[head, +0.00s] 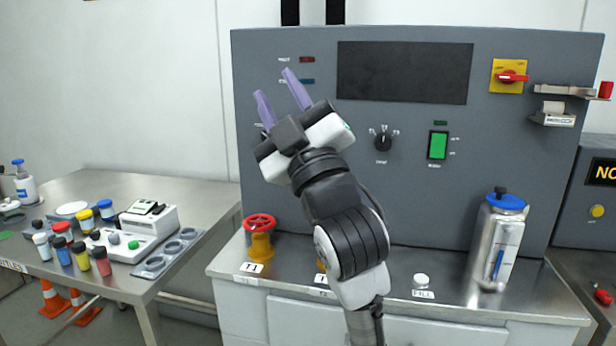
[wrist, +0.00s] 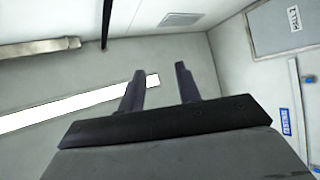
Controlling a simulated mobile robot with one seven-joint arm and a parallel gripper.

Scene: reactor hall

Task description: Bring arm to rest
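My arm rises from the bottom middle of the head view, in front of the grey control panel. My gripper (head: 276,84) is raised, its two purple fingers pointing up and to the left. The fingers stand apart with nothing between them. The wrist view also shows my gripper (wrist: 158,72), with both dark fingers apart and only ceiling and wall beyond. The gripper touches nothing that I can see. My forearm hides part of the counter and most of a second yellow valve (head: 321,264).
The panel (head: 420,200) has a black knob (head: 383,141), a green switch (head: 438,145) and a red-yellow switch (head: 511,77). A red-wheeled valve (head: 259,237) and a metal canister (head: 498,245) stand on the counter (head: 450,300). Several jars (head: 82,256) and a white device (head: 137,232) crowd the left table.

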